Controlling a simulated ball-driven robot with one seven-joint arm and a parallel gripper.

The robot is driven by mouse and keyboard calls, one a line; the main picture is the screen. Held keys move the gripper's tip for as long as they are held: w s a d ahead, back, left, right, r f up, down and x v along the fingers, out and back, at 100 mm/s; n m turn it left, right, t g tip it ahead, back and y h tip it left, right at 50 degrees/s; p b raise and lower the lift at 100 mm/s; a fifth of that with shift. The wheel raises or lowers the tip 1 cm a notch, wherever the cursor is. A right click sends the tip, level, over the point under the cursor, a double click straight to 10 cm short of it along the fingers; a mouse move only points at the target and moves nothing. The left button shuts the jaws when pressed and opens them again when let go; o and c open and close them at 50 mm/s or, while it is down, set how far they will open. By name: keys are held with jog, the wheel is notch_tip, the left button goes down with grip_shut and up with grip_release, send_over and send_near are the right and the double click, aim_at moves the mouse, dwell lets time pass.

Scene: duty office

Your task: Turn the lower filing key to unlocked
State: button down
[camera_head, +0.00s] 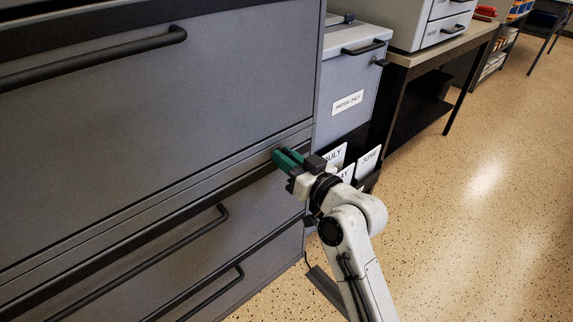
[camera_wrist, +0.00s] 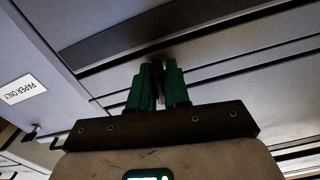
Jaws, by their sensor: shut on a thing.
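The grey filing cabinet (camera_head: 150,110) fills the left of the head view, with long dark bar handles. My gripper (camera_head: 279,156) has green fingers and is at the right end of the strip below the large upper drawer. In the wrist view my gripper (camera_wrist: 156,75) is shut on a small dark piece, the filing key (camera_wrist: 157,70), against the cabinet face. The fingers hide most of the key. In the head view the key is hidden, and I cannot read its turn angle or any lock marking.
Below are drawers with a dark handle (camera_head: 150,262) and a lower handle (camera_head: 215,292). A "PAPER ONLY" bin (camera_head: 340,75) stands right of the cabinet. Speckled floor (camera_head: 480,230) is clear at right.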

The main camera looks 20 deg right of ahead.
jog(key=shift+f+n+b, duration=0.15)
jog(key=shift+n+b, duration=0.35)
jog(key=shift+n, duration=0.3)
jog(key=c, duration=1.2)
grip_release()
jog(key=shift+s, duration=0.15)
jog(key=p+v, duration=0.2)
jog(key=v, duration=0.8)
jog(key=shift+s+d, duration=0.15)
jog(key=shift+s, duration=0.15)
